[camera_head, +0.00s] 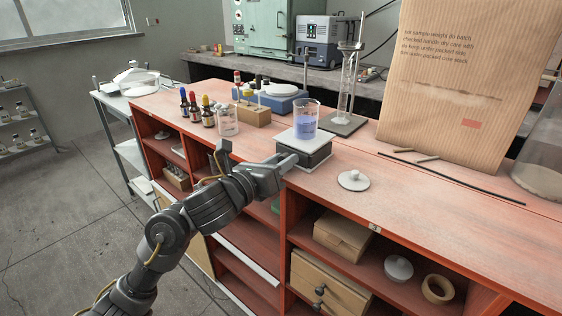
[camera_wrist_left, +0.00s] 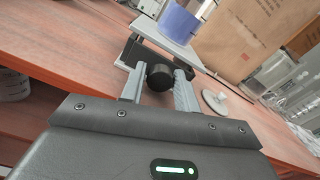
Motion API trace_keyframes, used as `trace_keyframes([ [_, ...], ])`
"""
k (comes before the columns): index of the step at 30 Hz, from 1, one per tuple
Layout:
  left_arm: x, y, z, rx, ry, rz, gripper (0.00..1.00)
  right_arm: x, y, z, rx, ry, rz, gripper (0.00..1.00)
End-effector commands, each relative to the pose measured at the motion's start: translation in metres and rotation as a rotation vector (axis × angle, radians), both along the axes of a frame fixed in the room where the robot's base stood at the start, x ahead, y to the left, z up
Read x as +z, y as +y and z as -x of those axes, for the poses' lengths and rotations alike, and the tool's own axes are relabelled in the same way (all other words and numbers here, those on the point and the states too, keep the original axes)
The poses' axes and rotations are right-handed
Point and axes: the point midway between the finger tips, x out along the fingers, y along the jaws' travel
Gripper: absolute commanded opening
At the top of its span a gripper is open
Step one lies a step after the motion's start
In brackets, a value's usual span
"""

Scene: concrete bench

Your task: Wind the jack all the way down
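The jack (camera_head: 308,157) is a small dark stand with a pale top plate (camera_wrist_left: 168,42), near the bench's front edge. A glass beaker (camera_head: 306,122) of blue liquid stands on its plate; the beaker's lower part also shows in the left wrist view (camera_wrist_left: 181,22). My left gripper (camera_wrist_left: 160,84) reaches the jack's front side. Its two fingers are on either side of the round black knob (camera_wrist_left: 160,76), which fills the gap between them. My right gripper is not in view.
A white knobbed lid (camera_head: 353,180) lies right of the jack. An empty beaker (camera_head: 228,121), dropper bottles (camera_head: 207,112) and a wooden block (camera_head: 251,115) stand to the left. A glass cylinder (camera_head: 345,90) stands behind. A large paper bag (camera_head: 470,70) and thin rod (camera_head: 450,178) are at right.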

Motion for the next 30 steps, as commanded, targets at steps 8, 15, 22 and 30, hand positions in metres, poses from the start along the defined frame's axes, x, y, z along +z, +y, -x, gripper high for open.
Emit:
trace_keyframes([
  [8, 0.0, 0.0, 0.0, 0.0, -0.001, -0.001, 0.49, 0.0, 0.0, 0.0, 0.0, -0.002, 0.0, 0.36],
  [15, 0.001, 0.006, 0.007, 0.0, -0.003, -0.003, 0.49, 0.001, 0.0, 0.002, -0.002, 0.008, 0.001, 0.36],
  [22, 0.001, 0.031, 0.041, 0.002, -0.004, -0.005, 0.49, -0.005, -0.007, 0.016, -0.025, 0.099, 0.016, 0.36],
  [30, 0.0, 0.057, 0.077, 0.001, -0.001, -0.002, 0.49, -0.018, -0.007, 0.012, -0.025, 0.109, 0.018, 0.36],
])
